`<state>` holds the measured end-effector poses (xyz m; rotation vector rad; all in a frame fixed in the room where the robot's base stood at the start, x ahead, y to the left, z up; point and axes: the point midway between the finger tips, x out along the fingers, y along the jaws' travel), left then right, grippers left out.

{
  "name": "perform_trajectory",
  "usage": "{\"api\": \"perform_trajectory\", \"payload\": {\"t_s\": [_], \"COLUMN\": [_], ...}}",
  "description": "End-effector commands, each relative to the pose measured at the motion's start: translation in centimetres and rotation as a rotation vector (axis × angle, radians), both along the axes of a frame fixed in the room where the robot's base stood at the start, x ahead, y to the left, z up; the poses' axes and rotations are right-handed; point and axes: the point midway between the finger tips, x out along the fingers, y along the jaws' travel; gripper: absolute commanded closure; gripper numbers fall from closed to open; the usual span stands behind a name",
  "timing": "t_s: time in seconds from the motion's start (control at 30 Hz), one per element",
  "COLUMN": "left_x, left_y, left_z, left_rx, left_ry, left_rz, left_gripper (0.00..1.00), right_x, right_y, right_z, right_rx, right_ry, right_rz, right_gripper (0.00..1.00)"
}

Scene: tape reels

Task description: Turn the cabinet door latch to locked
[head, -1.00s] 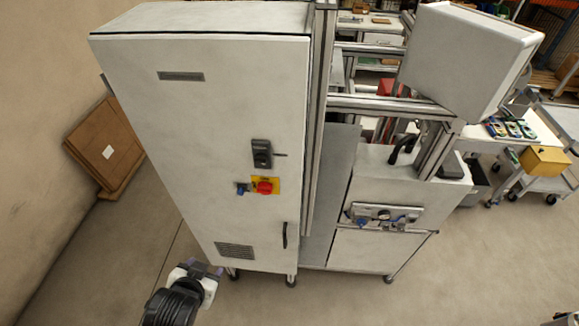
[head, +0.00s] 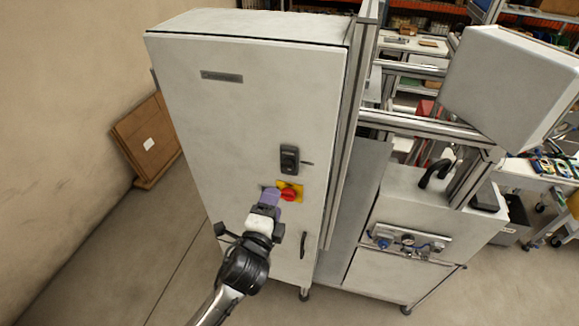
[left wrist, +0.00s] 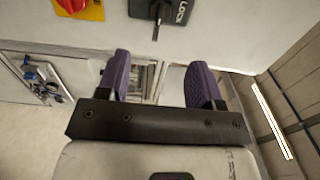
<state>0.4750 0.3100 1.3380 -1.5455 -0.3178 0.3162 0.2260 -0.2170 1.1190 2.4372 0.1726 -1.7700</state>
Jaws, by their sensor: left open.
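The cabinet door latch (head: 289,158) is a dark plate on the right side of the tall grey cabinet door (head: 220,125). Its small lever sticks out to the right in the head view. In the left wrist view the latch (left wrist: 165,9) is cut off by the top edge, with part of a white "LOCK" label and its thin lever showing. My left gripper (head: 269,197) has purple fingers and is open, with nothing seen between them. It is below and slightly left of the latch, in front of the door; it shows in the left wrist view (left wrist: 158,83).
A red knob on a yellow plate (head: 297,189) is just below the latch, beside my left fingers. A black door handle (head: 303,245) is lower right. A machine with a gauge panel (head: 408,241) stands to the right.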

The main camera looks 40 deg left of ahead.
Motion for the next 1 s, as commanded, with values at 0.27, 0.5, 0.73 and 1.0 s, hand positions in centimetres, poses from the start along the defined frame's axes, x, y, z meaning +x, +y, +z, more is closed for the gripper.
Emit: {"api": "perform_trajectory", "payload": {"t_s": [0.27, 0.5, 0.73, 1.0], "left_x": [4.1, 8.1, 10.8, 12.0], "left_y": [1.8, 3.5, 4.7, 5.2], "left_z": [0.3, 0.2, 0.1, 0.0], "left_rx": [0.001, -0.001, -0.001, -0.002], "left_ry": [0.002, 0.002, 0.002, 0.001], "left_rz": [0.002, 0.002, 0.001, 0.000], "left_gripper": [0.40, 0.40, 0.40, 0.40], "right_x": [0.0, -0.1, -0.1, -0.1], "right_y": [-0.3, -0.2, 0.0, 0.1], "right_z": [1.2, 2.0, 2.6, 2.8], "right_rx": [-0.008, -0.006, 0.001, 0.004], "right_ry": [0.001, 0.001, 0.002, 0.003], "right_rz": [0.005, 0.003, -0.001, -0.003], "right_gripper": [0.57, 0.57, 0.57, 0.57]}}
